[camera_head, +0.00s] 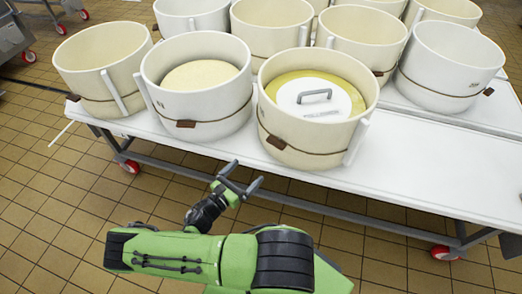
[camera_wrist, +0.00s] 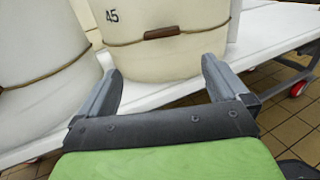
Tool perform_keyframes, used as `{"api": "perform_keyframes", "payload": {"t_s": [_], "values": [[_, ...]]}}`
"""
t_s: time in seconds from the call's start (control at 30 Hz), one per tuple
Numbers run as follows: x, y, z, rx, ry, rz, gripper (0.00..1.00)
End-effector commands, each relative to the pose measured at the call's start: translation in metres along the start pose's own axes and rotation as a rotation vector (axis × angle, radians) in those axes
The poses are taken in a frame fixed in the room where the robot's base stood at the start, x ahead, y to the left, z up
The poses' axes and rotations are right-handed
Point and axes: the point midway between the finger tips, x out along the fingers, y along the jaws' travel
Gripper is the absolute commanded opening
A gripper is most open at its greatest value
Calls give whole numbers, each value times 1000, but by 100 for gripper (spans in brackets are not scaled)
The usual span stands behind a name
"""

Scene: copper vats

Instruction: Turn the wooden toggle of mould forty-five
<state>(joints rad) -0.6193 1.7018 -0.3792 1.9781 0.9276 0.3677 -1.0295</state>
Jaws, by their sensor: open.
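The mould marked 45 (camera_wrist: 190,58) fills the middle of the wrist view, a cream tub with a cord around it. Its brown wooden toggle (camera_wrist: 162,32) sits on the cord, lying nearly level and slightly tilted, right of the number. In the head view this appears to be the front right mould (camera_head: 313,148), with its toggle (camera_head: 276,142) low on the near side. My gripper (camera_head: 243,178) is open and empty in front of the table edge, below and apart from the toggle. In the wrist view its fingers (camera_wrist: 162,68) spread below the toggle, which lies between them in picture width.
A white lid with a grey handle (camera_head: 315,97) lies inside that mould. Another mould with a toggle (camera_head: 197,115) stands close on its left, and several more stand behind. The white table (camera_head: 440,175) is bare to the right. Tiled floor lies in front.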

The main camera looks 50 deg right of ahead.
Motion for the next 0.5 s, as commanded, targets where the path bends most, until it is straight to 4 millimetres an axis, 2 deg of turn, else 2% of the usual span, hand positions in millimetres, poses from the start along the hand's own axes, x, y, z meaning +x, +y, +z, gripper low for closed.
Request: {"api": "perform_keyframes", "payload": {"t_s": [0.17, 0.5], "values": [[34, -2, 0, 1, 0, -10, 100], [119, -3, -1, 3, 2, -11, 100]]}}
